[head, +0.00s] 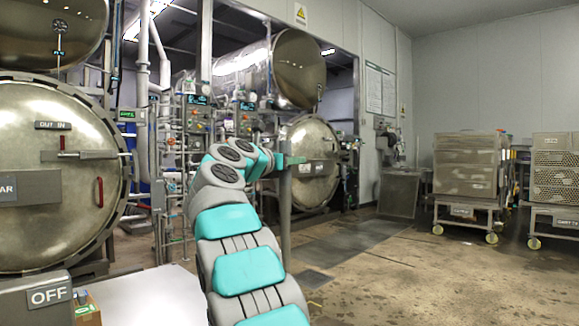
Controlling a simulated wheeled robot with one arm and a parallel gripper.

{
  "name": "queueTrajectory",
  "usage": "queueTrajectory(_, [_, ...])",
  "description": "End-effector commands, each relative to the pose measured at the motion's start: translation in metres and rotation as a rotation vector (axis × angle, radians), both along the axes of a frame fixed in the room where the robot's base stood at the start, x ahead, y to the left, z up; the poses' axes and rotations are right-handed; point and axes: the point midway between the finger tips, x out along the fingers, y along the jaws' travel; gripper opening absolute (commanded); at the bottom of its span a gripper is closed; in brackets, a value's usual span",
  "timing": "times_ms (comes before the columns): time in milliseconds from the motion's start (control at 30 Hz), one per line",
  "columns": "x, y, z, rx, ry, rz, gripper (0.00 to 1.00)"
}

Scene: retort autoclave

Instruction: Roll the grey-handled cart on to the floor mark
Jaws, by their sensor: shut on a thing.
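My gripper (284,162) is at the end of my teal and grey arm, in the middle of the head view. It is shut on a grey upright bar (285,212), which looks like a handle; the fingertips are small and partly hidden by my wrist. The body of the cart that the bar would belong to is not clearly visible, being hidden behind my arm or out of view. A darker grey patch (352,240) lies on the floor to the right of the bar; I cannot tell whether it is the floor mark.
Two wheeled carts with stacked crates, one nearer the middle (461,208) and one at the right edge (562,219), stand at right. Large round retort doors (70,228) (313,188) stand at left and centre. A white surface (155,298) lies at lower left. Open floor (420,285) lies right.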

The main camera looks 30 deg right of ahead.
Motion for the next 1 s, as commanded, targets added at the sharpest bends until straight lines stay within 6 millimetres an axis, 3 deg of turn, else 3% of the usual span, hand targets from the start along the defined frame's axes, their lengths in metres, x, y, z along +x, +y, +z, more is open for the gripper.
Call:
queueTrajectory(133, [-0.015, -0.002, 0.010, -0.008, -0.020, -0.001, 0.00])
queueTrajectory(367, [-0.028, -0.010, 0.004, -0.004, -0.012, -0.001, 0.00])
queueTrajectory(600, [-0.055, -0.024, -0.001, 0.000, -0.004, -0.008, 0.00])
queueTrajectory(1000, [-0.054, -0.022, -0.005, -0.001, 0.007, 0.002, 0.00])
